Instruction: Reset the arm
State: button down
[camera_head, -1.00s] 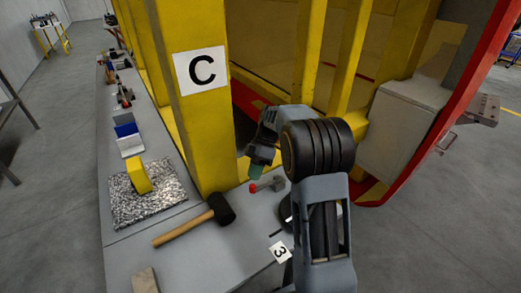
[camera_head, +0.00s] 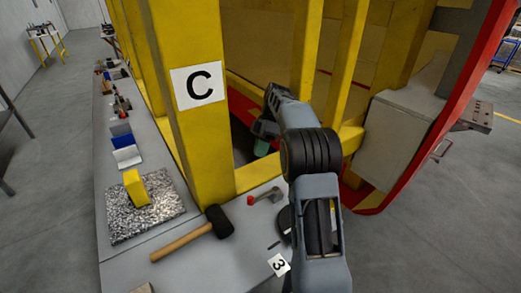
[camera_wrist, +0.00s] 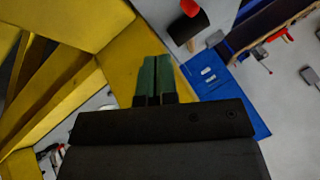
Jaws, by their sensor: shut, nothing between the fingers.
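My arm reaches up from the bottom right of the head view, beside the yellow post (camera_head: 203,150) marked C. My gripper (camera_head: 262,148) is to the right of that post, in front of the yellow frame, partly hidden by my own arm. In the wrist view, the green fingers of my gripper (camera_wrist: 154,62) are together, with nothing between them. They point towards a yellow surface (camera_wrist: 130,50).
A grey bench (camera_head: 190,268) holds a black-headed mallet (camera_head: 219,221), a red-tipped grey part (camera_head: 265,196) and a speckled plate (camera_head: 150,218) with a yellow block (camera_head: 136,188). Yellow posts and a red-edged nosecone (camera_head: 470,80) stand close by. Open floor lies right.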

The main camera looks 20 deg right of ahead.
dwell(0.4)
